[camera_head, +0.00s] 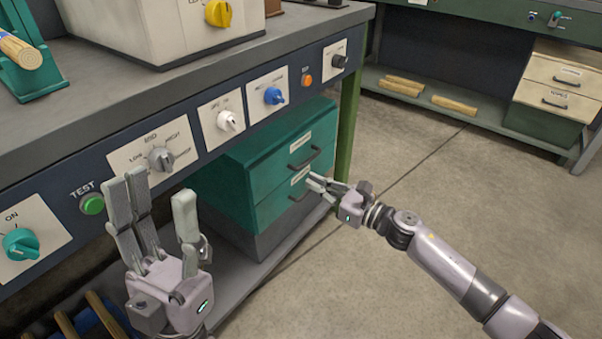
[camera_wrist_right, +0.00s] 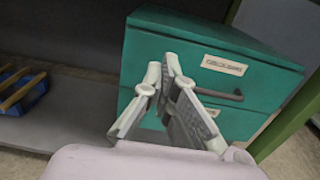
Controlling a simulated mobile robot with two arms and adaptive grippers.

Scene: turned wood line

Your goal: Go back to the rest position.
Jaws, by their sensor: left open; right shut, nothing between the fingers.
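My left gripper (camera_head: 160,220) is open and empty in the head view, with its fingers pointing up in front of the bench's control panel, below the grey knob. My right gripper (camera_head: 314,184) is shut and empty in front of the green drawer unit (camera_head: 222,168), near its lower handle. The right wrist view shows its fingers (camera_wrist_right: 160,75) closed together before the green drawer unit (camera_wrist_right: 150,50). Both drawers look shut. Whether the right fingertips touch the drawer front cannot be told.
The bench panel (camera_head: 75,168) carries several knobs and buttons close to my left gripper. A green bench leg (camera_head: 348,125) stands right of the drawers. Another bench with a low shelf of wood pieces (camera_head: 455,105) stands at the back. The floor (camera_head: 500,200) on the right is clear.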

